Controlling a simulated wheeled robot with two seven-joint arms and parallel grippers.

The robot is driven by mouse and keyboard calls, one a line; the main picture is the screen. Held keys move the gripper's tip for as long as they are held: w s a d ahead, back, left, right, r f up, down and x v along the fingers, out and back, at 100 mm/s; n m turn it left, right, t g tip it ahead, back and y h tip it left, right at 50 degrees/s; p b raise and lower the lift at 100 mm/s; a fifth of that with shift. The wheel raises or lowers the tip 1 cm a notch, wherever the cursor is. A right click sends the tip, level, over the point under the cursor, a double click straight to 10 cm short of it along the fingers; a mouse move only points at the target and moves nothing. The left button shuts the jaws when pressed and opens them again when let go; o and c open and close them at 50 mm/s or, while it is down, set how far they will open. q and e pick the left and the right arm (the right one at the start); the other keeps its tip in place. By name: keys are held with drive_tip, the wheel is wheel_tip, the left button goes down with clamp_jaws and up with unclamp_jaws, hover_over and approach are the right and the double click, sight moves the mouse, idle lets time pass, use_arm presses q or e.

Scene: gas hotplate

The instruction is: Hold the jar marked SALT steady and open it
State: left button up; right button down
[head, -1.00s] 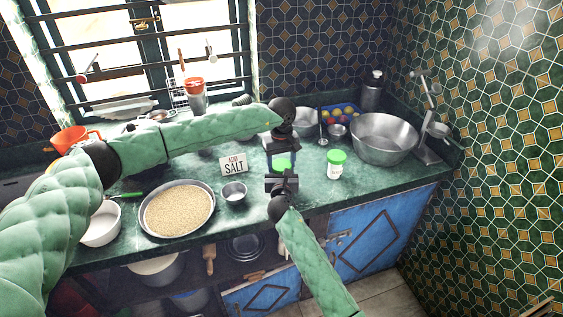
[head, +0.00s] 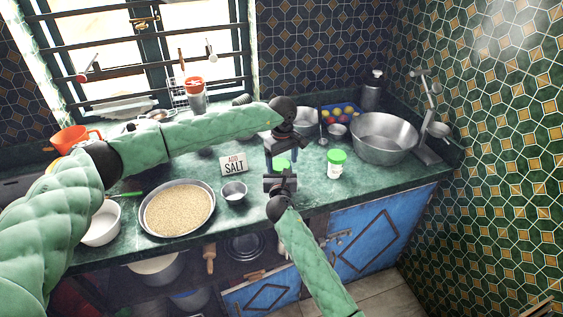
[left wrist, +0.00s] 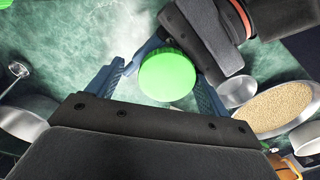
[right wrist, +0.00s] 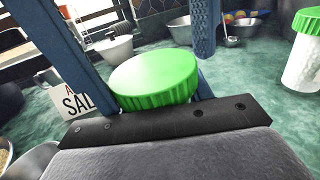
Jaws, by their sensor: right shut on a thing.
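A jar with a ribbed green lid (head: 281,164) stands on the counter between my grippers. Its lid fills the middle of the right wrist view (right wrist: 155,80) and the left wrist view (left wrist: 167,75). My right gripper (head: 281,178) is shut on the jar from the front. My left gripper (left wrist: 162,80) is above the jar, its blue fingers apart on either side of the lid, with a gap visible at the left. The jar's label is hidden. A second green-lidded jar (head: 335,165) stands to the right; its label is too small to read.
An "ADD SALT" card (head: 233,165) stands left of the jar. A small metal bowl (head: 234,192) and a pan of grain (head: 152,212) are at the front left. A large metal bowl (head: 384,140) is at the back right.

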use_arm(q)
drive_tip(key=shift+a, duration=0.15)
use_arm(e)
drive_tip(key=shift+w+d, duration=0.1)
drive_tip(key=shift+d, duration=0.25)
use_arm(q)
drive_tip(key=shift+r, duration=2.25)
drive_tip(key=shift+c, duration=0.4)
wheel_tip(320, 180, up, 2)
drive_tip(key=shift+m, duration=0.9)
use_arm(e)
drive_tip(key=shift+a, duration=0.15)
use_arm(q)
drive_tip(key=shift+r+m, duration=0.65)
drive_tip(key=shift+m, duration=0.15)
drive_tip(key=shift+f, duration=3.95)
drive_tip(key=c, duration=1)
drive_tip(key=shift+r+n, duration=0.1)
drive_tip(key=shift+n, duration=1.6)
use_arm(e)
drive_tip(key=shift+a, duration=0.15)
